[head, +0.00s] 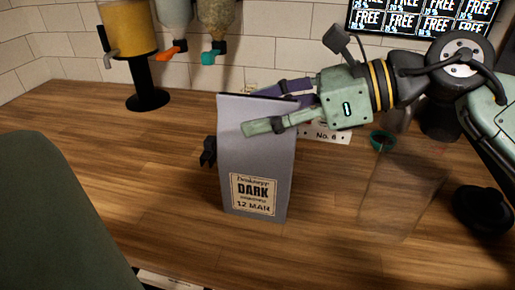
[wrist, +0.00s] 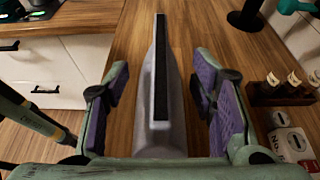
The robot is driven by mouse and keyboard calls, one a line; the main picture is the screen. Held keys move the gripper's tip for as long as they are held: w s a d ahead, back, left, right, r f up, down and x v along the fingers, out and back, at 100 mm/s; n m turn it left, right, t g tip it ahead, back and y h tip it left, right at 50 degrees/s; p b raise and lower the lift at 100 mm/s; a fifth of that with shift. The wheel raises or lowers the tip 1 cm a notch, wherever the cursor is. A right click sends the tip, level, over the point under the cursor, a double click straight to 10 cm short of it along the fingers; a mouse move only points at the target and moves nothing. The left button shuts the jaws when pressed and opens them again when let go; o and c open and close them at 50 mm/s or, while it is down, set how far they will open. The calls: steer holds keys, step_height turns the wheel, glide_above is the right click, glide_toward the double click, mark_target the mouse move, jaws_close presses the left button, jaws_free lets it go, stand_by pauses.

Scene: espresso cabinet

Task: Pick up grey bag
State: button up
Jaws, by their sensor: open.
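The grey bag (head: 252,155) stands upright on the wooden counter in the head view. Its front carries a label reading "DARK" and "12 MAR". My gripper (head: 253,110) reaches in from the right at the bag's upper part. One finger is in front of the bag and the other is behind it, partly hidden. In the wrist view the bag (wrist: 159,130) with its dark top strip lies between the two purple-padded fingers of my gripper (wrist: 160,88). A gap shows on each side of the bag, so the fingers are open around it.
A clear container (head: 400,195) stands to the right, with a black round object (head: 482,212) beyond it. A dispenser (head: 128,40) stands at the back left. In the wrist view, small bottles (wrist: 280,88) stand right of my gripper. The counter left of the bag is largely clear.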

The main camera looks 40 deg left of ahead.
steer(key=shift+c, duration=0.2)
jaws_close()
stand_by(0.3)
stand_by(0.5)
